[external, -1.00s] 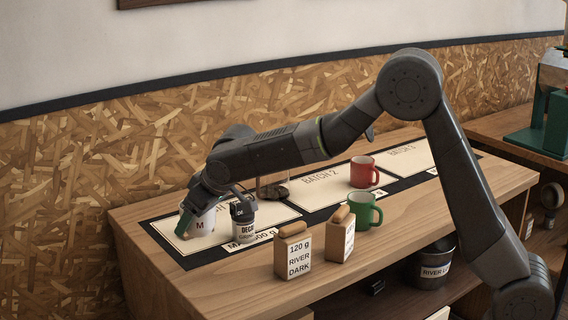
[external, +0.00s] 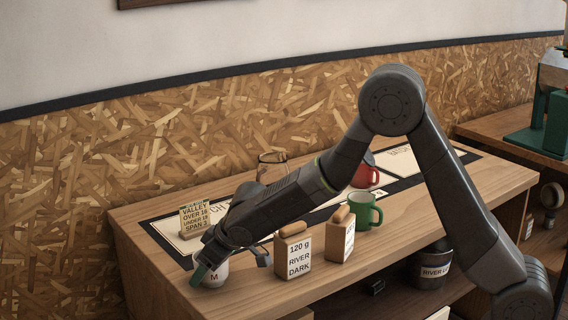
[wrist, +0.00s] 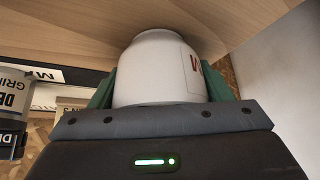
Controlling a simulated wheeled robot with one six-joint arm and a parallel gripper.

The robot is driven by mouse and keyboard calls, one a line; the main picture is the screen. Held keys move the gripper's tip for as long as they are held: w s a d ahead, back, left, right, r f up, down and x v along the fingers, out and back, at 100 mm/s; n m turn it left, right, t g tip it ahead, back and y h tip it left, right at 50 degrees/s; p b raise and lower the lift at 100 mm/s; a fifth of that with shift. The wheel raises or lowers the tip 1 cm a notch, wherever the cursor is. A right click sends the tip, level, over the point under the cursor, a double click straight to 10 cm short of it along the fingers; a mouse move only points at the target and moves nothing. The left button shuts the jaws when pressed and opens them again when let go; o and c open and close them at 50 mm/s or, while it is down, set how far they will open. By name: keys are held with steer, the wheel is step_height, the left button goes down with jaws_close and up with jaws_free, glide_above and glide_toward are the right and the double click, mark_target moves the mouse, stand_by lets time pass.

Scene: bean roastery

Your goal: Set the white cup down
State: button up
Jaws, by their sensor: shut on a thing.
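The white cup (external: 213,274), marked with a red M, is near the front left of the wooden bench. My gripper (external: 203,271) is shut on it, with green fingers on its sides. In the wrist view the cup (wrist: 160,70) fills the space between the fingers, with bare wood beyond it. I cannot tell whether its base touches the wood.
A card sign (external: 195,218) stands on the dark-bordered mat at left. A grey-labelled canister (wrist: 13,95) is left of the cup.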

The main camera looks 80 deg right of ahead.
steer(key=shift+f, duration=0.15)
steer(key=o, duration=1.1)
steer(key=shift+r, duration=0.45)
steer(key=b+v, duration=0.1)
steer(key=v, duration=1)
steer(key=shift+s, duration=0.3)
steer(key=shift+a+r, duration=0.1)
steer(key=shift+r, duration=0.05)
